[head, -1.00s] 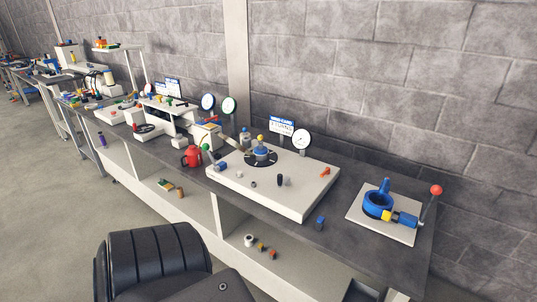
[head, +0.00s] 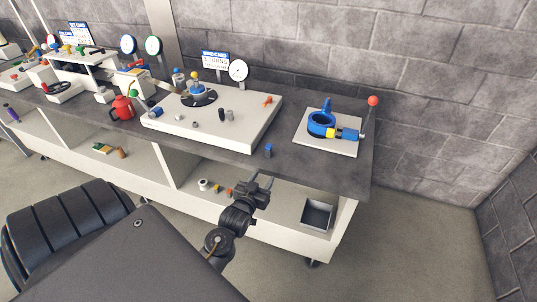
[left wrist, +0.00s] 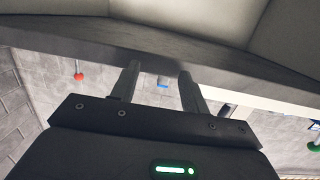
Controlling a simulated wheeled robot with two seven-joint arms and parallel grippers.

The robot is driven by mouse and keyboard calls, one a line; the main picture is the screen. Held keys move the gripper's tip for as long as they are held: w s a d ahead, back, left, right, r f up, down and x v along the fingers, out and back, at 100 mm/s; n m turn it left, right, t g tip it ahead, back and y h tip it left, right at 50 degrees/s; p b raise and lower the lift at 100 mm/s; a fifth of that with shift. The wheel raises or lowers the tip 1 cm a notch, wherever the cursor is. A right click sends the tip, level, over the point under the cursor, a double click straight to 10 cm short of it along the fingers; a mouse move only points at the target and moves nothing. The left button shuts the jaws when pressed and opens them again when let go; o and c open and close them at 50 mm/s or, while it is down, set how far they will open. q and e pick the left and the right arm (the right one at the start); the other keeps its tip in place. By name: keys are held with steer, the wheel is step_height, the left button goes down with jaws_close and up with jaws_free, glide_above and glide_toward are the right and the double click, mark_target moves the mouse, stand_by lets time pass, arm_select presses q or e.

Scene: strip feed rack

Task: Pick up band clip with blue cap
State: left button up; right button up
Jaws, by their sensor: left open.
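A small dark piece with a blue top (head: 268,150) stands on the bench near its front edge, right of the white plate; it looks like the band clip with blue cap. A small blue patch (left wrist: 163,86) shows beyond the bench edge between my fingers in the left wrist view, probably the same piece. My left gripper (head: 263,179) is open and empty, in front of the bench and below its top edge, apart from the piece. Its two fingers (left wrist: 158,86) point toward the bench edge. My right gripper is not in view.
The bench (head: 225,157) has a front edge close to my left gripper. A white plate (head: 215,130) with small parts stands left, and a blue clamp (head: 321,124) with a red-knobbed lever right. A metal bin (head: 318,215) and small parts sit on the shelf below.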

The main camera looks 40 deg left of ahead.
arm_select(q)
steer(key=t+y, duration=0.1)
glide_toward(267, 149)
steer(key=shift+n, duration=0.3)
steer(key=x, duration=0.6)
steer(key=shift+w+r+p, duration=0.15)
steer(key=shift+w+p, duration=0.05)
steer(key=shift+p, duration=0.1)
steer(key=shift+w+a+r, duration=0.15)
steer(key=shift+w, duration=0.15)
steer(key=x, duration=0.2)
steer(key=p+x, duration=0.1)
steer(key=x, duration=0.1)
steer(key=shift+w+f, duration=0.25)
jaws_close()
